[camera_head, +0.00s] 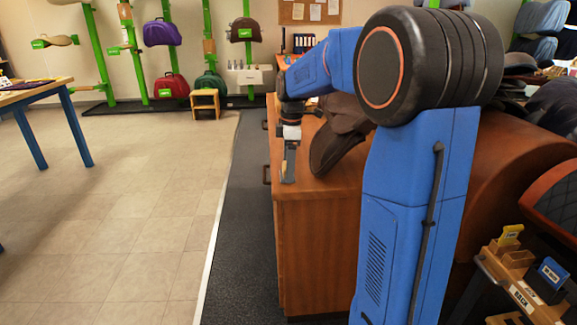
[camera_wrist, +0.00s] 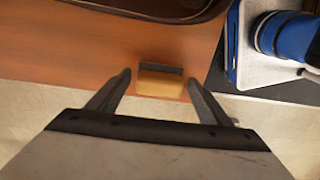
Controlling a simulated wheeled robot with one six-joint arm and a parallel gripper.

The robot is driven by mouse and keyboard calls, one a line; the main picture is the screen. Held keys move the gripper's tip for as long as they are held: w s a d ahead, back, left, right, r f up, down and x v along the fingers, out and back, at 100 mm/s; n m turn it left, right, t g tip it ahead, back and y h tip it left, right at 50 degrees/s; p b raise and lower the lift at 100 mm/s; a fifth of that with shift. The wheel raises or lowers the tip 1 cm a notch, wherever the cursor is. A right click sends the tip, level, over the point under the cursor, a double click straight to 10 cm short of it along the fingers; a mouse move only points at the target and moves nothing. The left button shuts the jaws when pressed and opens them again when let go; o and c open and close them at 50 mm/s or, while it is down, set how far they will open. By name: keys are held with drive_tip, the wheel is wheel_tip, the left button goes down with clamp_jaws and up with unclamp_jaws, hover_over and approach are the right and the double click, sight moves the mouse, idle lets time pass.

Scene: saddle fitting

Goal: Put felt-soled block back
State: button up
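The block (camera_wrist: 160,83) shows in the wrist view as a small tan wooden piece with a dark strip along its far side, likely the felt. It is on the brown wooden top (camera_wrist: 95,50), close to the edge. My gripper (camera_wrist: 158,80) is open, with one finger on each side of the block in the picture and gaps on both sides. I cannot tell whether the fingertips are down at the block's height. In the head view my gripper (camera_head: 289,168) points down at the near left corner of the wooden cabinet (camera_head: 315,245), and the block is mostly hidden there.
A dark saddle (camera_head: 338,145) lies on the cabinet just right of my gripper. A wooden rack (camera_head: 525,295) with a yellow piece (camera_head: 509,238) and a blue piece (camera_head: 551,273) stands at lower right. A table (camera_head: 40,92) is at far left. The tiled floor (camera_head: 120,220) between is clear.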

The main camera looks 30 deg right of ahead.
wheel_tip(320, 180, up, 12)
drive_tip(key=shift+s+d+r, duration=0.15)
drive_tip(key=shift+s+d, duration=0.05)
drive_tip(key=shift+d, duration=0.05)
idle(0.4)
drive_tip(key=s+a+f+m+t, duration=0.1)
drive_tip(key=s+a+f+m, duration=0.2)
drive_tip(key=s, duration=0.5)
drive_tip(key=s+a+f+m+t, duration=0.1)
drive_tip(key=s+a+m, duration=0.25)
drive_tip(key=s, duration=0.55)
drive_tip(key=s+a+f+m+t, duration=0.2)
drive_tip(key=s+a+f+m, duration=0.2)
drive_tip(key=s+f+m, duration=0.3)
drive_tip(key=s+f, duration=0.4)
drive_tip(key=s, duration=0.4)
drive_tip(key=shift+s+f+t+h, duration=0.3)
drive_tip(key=shift+s+f, duration=0.1)
